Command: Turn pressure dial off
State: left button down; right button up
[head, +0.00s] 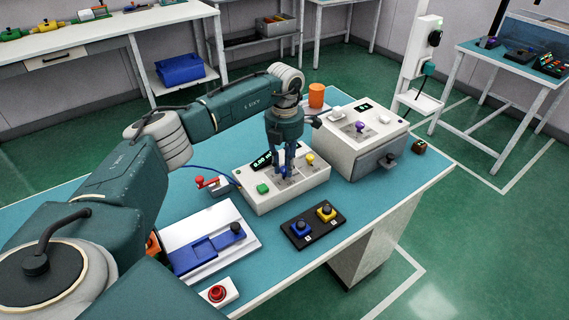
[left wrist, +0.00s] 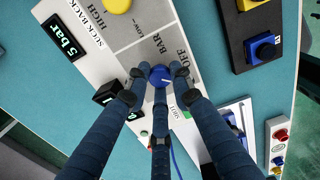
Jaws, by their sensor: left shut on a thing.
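The white control box (head: 262,203) stands on the teal table, with a green button (head: 263,188), a yellow knob (head: 310,158) and a dark display (head: 262,160). In the left wrist view the display (left wrist: 62,37) reads "5 bar", perhaps partly cut off. My left gripper (head: 286,176) points down onto the box. Its three fingers (left wrist: 160,80) are closed around the blue dial (left wrist: 159,75). The words BAR and OFF are printed beside the dial. A pale mark shows on the dial's top, but its exact setting is unclear. The fingers hide the dial in the head view.
A white box with a purple knob (head: 360,126) stands right of the control box. A black plate (head: 313,227) with blue and yellow knobs lies in front. A red emergency button (head: 217,293) sits near the front edge. An orange cup (head: 317,95) stands behind.

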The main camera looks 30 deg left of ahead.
aim_at(285, 168)
pick_arm(q)
jog(key=n, duration=0.4)
jog(key=shift+r+n+p, duration=0.1)
jog(key=shift+n+p, duration=0.2)
jog(key=shift+p, duration=0.1)
jog(key=shift+w+n+p, duration=0.1)
jog(key=shift+n+p, duration=0.2)
jog(key=shift+n, duration=1.6)
jog(key=c, duration=1.5)
grip_release()
jog(key=shift+r, duration=0.15)
notch_tip(285, 168, up, 12)
jog(key=shift+f, duration=0.15)
